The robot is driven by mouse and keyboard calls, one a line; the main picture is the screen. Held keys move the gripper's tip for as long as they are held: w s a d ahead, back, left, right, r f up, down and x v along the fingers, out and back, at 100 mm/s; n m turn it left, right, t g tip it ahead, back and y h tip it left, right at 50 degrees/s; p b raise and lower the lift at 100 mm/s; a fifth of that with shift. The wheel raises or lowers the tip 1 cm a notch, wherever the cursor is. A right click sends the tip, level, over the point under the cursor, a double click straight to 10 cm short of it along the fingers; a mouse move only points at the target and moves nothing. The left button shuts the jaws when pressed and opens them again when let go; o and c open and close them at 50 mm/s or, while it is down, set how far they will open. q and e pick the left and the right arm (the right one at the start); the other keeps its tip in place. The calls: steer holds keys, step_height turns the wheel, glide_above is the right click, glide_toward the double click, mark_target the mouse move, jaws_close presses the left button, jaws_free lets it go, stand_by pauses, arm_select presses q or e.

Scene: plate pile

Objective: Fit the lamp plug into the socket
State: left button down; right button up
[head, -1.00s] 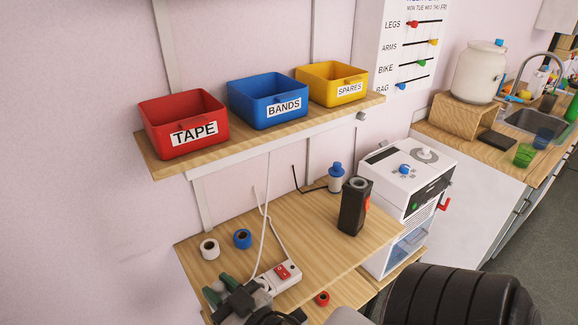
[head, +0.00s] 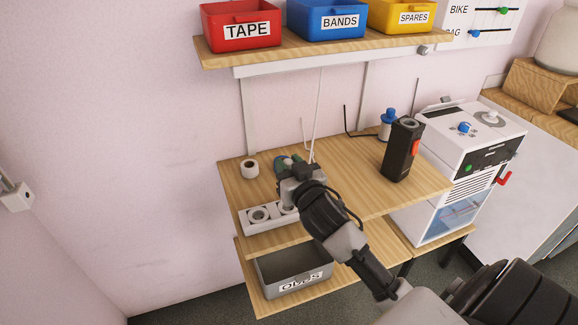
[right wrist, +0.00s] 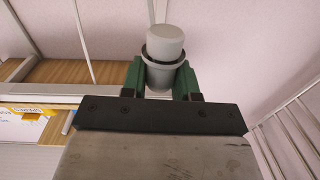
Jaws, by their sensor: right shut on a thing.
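The white socket strip (head: 247,222) lies at the front left of the wooden bench. A round socket (head: 259,214) shows at its left; my gripper covers its right part. My right gripper (head: 286,165) is above the strip's right part. In the right wrist view its green fingers are shut on a light grey, round-ended piece with a collar, which looks like the lamp plug (right wrist: 165,62). In the head view the gripper hides most of it, so I cannot tell whether it touches the strip. My left gripper is not in view.
A white tape roll (head: 250,168) lies behind the strip. A black box-shaped device (head: 403,150) stands upright farther right. A grey bin (head: 268,272) is on the lower shelf. The upper shelf (head: 225,59) holds red, blue and yellow bins. The bench between gripper and device is clear.

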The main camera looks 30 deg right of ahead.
steer(key=shift+f, duration=0.2)
step_height(320, 180, down, 6)
steer(key=b, duration=0.4)
steer(key=shift+f+b, duration=0.2)
steer(key=shift+b, duration=0.15)
steer(key=shift+f, duration=0.1)
steer(key=shift+p, duration=0.4)
stand_by(0.5)
steer(key=shift+f, duration=0.1)
steer(key=shift+f+b, duration=1.2)
steer(key=shift+f, duration=0.65)
steer(key=shift+s, duration=0.1)
steer(key=shift+p, duration=0.3)
